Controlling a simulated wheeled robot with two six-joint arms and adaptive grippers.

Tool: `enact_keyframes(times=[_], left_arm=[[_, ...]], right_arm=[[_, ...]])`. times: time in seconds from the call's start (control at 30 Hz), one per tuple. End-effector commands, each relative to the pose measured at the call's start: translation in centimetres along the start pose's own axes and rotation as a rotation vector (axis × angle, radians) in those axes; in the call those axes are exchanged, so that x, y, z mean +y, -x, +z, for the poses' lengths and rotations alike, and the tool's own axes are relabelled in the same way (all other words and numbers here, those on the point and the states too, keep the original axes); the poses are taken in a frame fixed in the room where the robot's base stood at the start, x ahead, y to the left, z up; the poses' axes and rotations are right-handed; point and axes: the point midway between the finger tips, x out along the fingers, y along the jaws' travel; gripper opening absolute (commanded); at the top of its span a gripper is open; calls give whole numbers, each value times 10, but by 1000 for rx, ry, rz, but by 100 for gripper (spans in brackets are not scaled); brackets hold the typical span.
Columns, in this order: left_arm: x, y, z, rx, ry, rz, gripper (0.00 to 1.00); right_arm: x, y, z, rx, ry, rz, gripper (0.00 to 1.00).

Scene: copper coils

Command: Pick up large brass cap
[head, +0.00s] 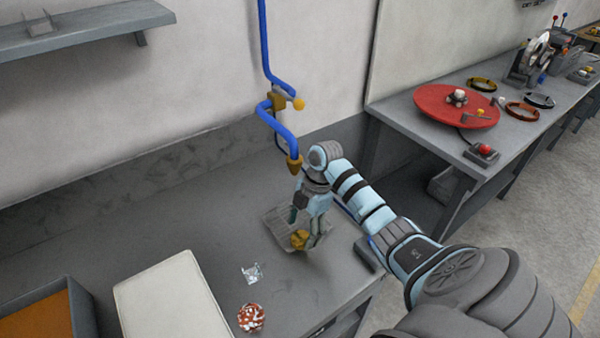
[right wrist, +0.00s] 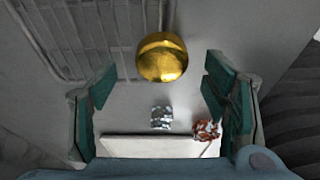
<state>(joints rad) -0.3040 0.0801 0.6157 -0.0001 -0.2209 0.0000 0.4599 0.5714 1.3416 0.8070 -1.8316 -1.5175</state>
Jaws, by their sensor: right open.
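The large brass cap (right wrist: 162,58) is a shiny gold, rounded piece in the upper middle of the right wrist view. In the head view the brass cap (head: 299,239) sits on the edge of a grey ribbed drain plate, partly hidden by my right gripper. My right gripper (head: 314,236) is pointed down over it. In the right wrist view the right gripper (right wrist: 162,100) is open, with its green fingers wide apart and nothing between them. The cap lies beyond the fingertips, between their lines. My left gripper is not in view.
A blue pipe (head: 277,125) with a brass tap hangs behind my right gripper. A red disc (head: 456,106) stands on the right-hand table.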

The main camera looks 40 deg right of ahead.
Motion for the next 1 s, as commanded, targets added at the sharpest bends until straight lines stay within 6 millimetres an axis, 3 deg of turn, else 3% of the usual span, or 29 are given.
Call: enact_keyframes(times=[0.1,0.33,0.7,1.0], left_arm=[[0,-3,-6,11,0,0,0],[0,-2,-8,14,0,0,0],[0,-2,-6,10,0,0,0],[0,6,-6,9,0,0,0]], right_arm=[[0,-17,1,0,-2,0,69],[0,-19,1,-1,-3,2,67],[0,-18,1,-1,-3,2,12],[-1,-11,0,-1,-3,2,12]])
